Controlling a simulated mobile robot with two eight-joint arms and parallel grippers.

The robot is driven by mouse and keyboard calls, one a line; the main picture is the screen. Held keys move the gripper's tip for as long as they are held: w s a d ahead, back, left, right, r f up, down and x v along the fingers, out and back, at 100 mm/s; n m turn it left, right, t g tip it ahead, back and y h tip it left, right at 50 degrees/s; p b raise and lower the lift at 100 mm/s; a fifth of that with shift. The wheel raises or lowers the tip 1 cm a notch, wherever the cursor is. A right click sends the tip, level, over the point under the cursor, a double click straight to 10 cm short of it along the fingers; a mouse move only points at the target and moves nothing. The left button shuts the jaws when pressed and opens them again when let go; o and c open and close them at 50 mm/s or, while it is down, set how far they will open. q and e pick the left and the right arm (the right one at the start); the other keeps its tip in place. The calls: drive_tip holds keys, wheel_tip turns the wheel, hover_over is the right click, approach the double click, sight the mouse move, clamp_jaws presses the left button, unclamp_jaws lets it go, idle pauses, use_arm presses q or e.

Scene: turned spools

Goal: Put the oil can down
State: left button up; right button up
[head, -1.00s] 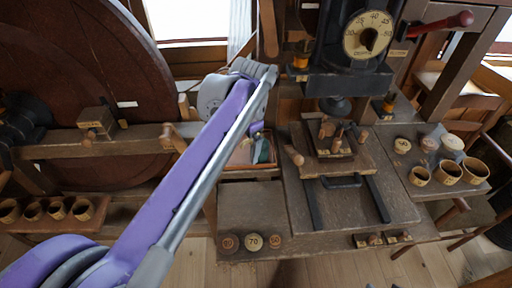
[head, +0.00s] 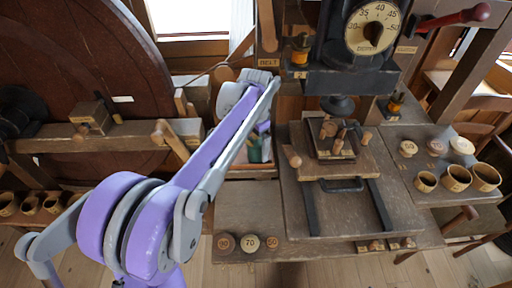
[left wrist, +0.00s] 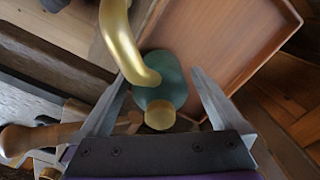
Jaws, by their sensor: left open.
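The oil can has a green body (left wrist: 168,68) with a brass spout (left wrist: 120,42) and a round brass cap (left wrist: 160,116). In the left wrist view it is between the two spread fingers of my left gripper (left wrist: 160,76), with gaps showing beside it. It appears to be in or over a shallow wooden tray (left wrist: 225,48). In the head view my left gripper (head: 262,128) is small and partly hidden by its own arm, above the tray (head: 250,173), where a green patch of the can (head: 266,151) shows. My right gripper is not in view.
A dark wooden wheel (head: 75,60) stands at left. A machine with a numbered dial (head: 373,27) stands right of the tray. Numbered wooden discs (head: 249,242) lie on the front board, which is bare behind them (head: 245,208). Wooden cups (head: 457,178) stand at right.

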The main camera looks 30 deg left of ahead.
use_arm(q)
drive_tip(key=shift+c, duration=0.3)
clamp_jaws()
wheel_tip(320, 180, up, 10)
drive_tip(key=shift+p, duration=0.35)
idle(0.4)
